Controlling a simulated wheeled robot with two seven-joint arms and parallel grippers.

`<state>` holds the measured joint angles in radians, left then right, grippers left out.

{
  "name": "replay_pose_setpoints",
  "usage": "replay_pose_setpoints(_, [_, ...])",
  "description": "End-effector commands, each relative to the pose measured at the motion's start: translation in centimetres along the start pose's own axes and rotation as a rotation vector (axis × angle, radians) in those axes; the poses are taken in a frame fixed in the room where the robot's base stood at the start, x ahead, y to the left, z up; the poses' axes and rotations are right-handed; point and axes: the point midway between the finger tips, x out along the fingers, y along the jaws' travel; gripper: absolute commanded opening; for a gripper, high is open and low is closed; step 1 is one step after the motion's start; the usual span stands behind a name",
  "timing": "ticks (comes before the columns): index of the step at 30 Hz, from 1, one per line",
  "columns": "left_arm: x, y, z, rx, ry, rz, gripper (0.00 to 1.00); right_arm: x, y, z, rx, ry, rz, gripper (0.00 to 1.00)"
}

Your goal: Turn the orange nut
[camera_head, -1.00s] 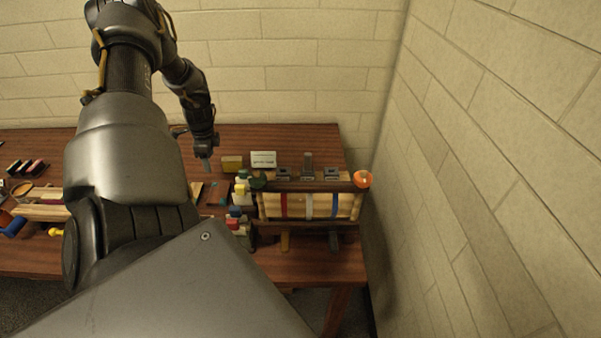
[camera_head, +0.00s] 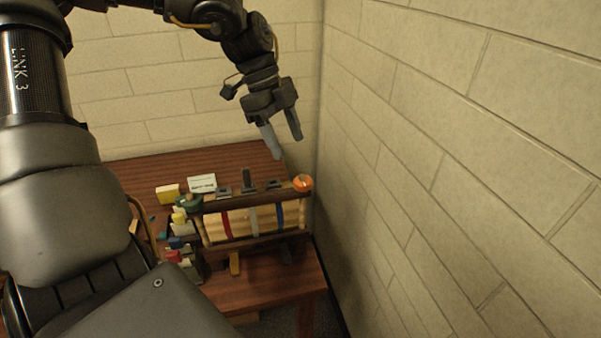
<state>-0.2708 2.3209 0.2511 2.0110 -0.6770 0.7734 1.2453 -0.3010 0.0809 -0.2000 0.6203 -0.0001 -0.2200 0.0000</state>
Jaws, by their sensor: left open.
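The orange nut (camera_head: 302,183) is a round knob at the right end of the dark upper bar of a wooden rack (camera_head: 240,222), near the table's right edge. My left gripper (camera_head: 284,148) hangs above and slightly left of the nut, its two fingers apart and pointing down. It holds nothing and does not touch the nut. My right gripper is not in view.
The rack has red, white and blue bands and dark clamps (camera_head: 248,181) on top. A brick wall (camera_head: 430,150) rises close on the right.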

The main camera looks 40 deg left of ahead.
Motion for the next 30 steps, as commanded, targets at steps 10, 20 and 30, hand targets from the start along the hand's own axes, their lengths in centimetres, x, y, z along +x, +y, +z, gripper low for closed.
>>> replay_pose_setpoints(10, [6.3,0.1,0.0,-0.003,0.001,0.005,0.59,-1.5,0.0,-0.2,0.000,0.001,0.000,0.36])
replay_pose_setpoints(20, [9.0,0.0,0.0,-0.002,0.001,0.000,0.59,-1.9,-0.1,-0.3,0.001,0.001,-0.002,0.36])
replay_pose_setpoints(30, [9.0,0.0,0.0,-0.002,0.001,-0.001,0.46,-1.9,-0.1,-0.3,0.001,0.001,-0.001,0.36])
